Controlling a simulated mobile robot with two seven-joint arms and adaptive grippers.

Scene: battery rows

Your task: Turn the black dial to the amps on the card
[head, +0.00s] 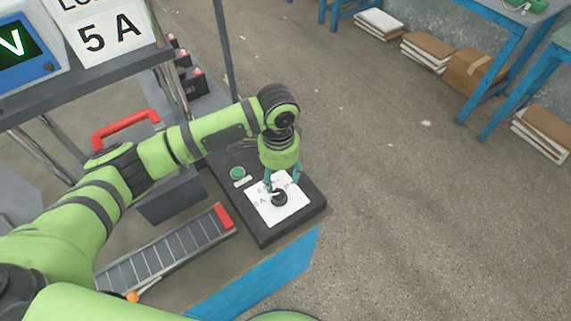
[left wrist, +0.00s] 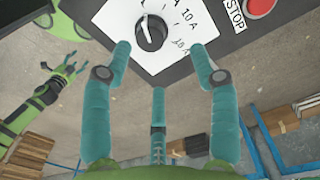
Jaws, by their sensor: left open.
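The black dial (head: 279,198) sits on a white scale plate (head: 292,208) on a dark control box. In the left wrist view the dial (left wrist: 152,33) shows a white mark, and a "10 A" label is readable; other labels are cut off or unclear. The card (head: 112,32) at the top left of the head view reads "5 A". My left gripper (head: 282,181) is open, pointing down over the plate close to the dial. In the left wrist view its fingers (left wrist: 163,50) are spread, with the dial between and beyond the tips, not gripped. My right gripper (left wrist: 68,66) shows small at the left there.
A green button (head: 237,173) is on the box beside the plate; a red button (left wrist: 260,7) by a "STOP" label shows in the left wrist view. A segmented strip (head: 170,248) with a red end lies left of the box. A screen (head: 22,48) stands beside the card.

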